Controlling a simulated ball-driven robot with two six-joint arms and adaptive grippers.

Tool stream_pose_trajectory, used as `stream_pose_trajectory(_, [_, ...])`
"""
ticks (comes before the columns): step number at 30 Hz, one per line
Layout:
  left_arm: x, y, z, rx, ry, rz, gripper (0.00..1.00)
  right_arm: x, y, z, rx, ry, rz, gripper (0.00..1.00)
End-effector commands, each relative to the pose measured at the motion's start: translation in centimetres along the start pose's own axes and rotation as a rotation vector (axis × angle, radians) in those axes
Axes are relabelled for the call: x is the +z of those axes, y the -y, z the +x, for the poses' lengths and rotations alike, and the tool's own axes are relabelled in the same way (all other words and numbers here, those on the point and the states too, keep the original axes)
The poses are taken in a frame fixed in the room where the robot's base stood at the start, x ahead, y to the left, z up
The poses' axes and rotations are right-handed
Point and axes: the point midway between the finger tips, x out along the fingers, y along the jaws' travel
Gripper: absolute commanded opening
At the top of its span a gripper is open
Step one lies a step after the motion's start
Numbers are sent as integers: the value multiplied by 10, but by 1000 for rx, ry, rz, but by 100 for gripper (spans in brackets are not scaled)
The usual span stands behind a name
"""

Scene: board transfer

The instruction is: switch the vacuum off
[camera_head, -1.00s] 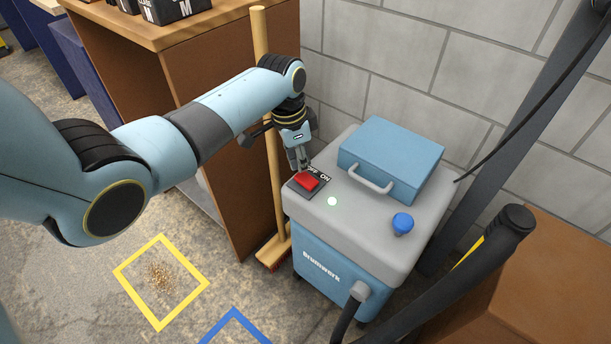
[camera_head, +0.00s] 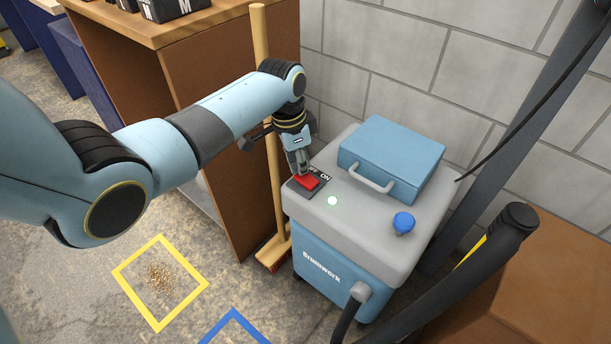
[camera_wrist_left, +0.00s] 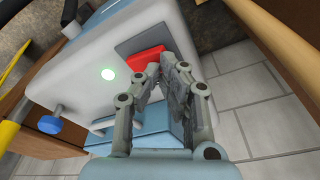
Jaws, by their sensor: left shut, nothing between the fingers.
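The vacuum (camera_head: 331,268) is a grey and blue box on the floor by the wall. A red rocker switch (camera_head: 307,181) sits on a dark plate on its grey top, with OFF and ON lettering partly hidden by my gripper. My left gripper (camera_head: 304,172) is shut and empty, its tips at the OFF side of the switch; I cannot tell whether they touch. In the left wrist view the red switch (camera_wrist_left: 143,58) shows just beyond the fingers (camera_wrist_left: 155,72). A pale green light (camera_head: 332,201) glows beside the switch. My right gripper is not in view.
A blue case with a handle (camera_head: 392,155) and a blue knob (camera_head: 403,223) stand on the vacuum's top. A broom (camera_head: 273,190) leans by the brown cabinet (camera_head: 215,120). A yellow floor square (camera_head: 160,282) holds scattered grains. A black hose rises at the right.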

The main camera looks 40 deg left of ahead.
Motion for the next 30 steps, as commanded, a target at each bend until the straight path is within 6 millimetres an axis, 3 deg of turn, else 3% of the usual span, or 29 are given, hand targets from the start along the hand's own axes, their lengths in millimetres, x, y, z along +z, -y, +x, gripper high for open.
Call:
stream_pose_trajectory(21, [1,0,10,0,-1,0,0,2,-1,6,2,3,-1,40])
stream_pose_trajectory(30, [-2,0,-6,-1,-2,0,0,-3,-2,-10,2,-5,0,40])
